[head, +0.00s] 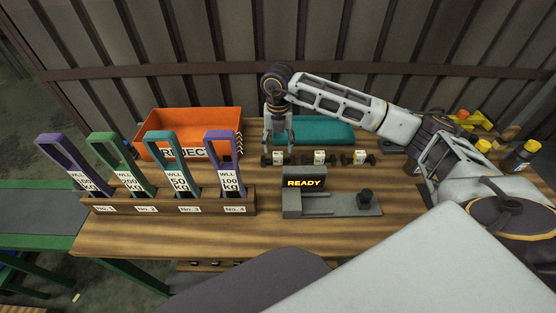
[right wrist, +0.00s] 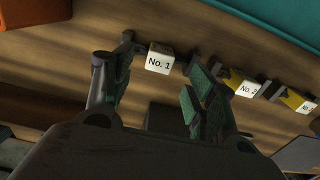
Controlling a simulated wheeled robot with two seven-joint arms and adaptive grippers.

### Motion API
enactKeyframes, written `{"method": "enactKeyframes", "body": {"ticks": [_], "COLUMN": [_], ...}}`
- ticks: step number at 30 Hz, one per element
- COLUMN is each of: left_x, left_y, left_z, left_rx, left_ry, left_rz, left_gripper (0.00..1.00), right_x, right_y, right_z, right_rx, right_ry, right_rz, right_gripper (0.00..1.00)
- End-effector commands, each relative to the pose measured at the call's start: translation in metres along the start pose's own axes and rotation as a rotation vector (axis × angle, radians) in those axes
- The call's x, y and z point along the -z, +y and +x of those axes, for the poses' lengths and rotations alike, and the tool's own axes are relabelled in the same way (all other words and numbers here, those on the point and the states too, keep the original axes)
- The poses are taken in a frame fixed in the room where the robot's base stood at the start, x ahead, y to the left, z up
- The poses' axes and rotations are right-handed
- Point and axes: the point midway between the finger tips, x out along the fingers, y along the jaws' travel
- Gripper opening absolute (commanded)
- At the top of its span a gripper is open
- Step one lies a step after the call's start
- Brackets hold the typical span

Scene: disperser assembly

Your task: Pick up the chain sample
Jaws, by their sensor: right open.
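Three small chain samples with white number blocks and dark ends lie in a row on the wooden table. The leftmost sample (head: 278,158) carries the block marked No. 1 (right wrist: 160,60) in the right wrist view. The middle sample (head: 318,157) is No. 2 (right wrist: 243,86), and a third sample (head: 358,157) lies to its right. My right gripper (head: 279,141) is open and empty, pointing down above the leftmost sample. In the right wrist view its fingers (right wrist: 160,84) stand to either side of the No. 1 block. My left gripper is not in view.
An orange REJECT bin (head: 240,118) stands to the left, and a teal tray (head: 330,131) behind the samples. In front is a grey fixture (head: 335,208) with a READY display (head: 304,183). A wooden rack (head: 150,201) holds several tall WLL tags. Bottles (head: 522,156) stand at right.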

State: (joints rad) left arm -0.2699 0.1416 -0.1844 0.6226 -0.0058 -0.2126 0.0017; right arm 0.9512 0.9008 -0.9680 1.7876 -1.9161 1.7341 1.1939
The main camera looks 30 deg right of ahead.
Motion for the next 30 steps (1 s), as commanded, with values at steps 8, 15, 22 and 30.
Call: {"method": "enactKeyframes", "body": {"ticks": [8, 15, 22, 30], "left_x": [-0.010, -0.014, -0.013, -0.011], "left_y": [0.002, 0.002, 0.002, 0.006], "left_z": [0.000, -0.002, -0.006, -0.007], "left_rx": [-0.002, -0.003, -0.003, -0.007], "left_ry": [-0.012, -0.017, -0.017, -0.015], "left_rz": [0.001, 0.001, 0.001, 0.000], "left_gripper": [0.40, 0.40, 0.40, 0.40], "right_x": [0.000, 0.000, 0.000, -0.001], "right_y": [0.000, 0.000, 0.000, 0.001], "right_z": [0.001, 0.008, 0.032, 0.052], "right_rx": [-0.001, 0.000, 0.001, -0.001], "right_ry": [0.000, 0.002, 0.003, 0.000], "right_rz": [0.000, 0.000, 0.000, 0.000], "right_gripper": [0.57, 0.57, 0.57, 0.57]}}
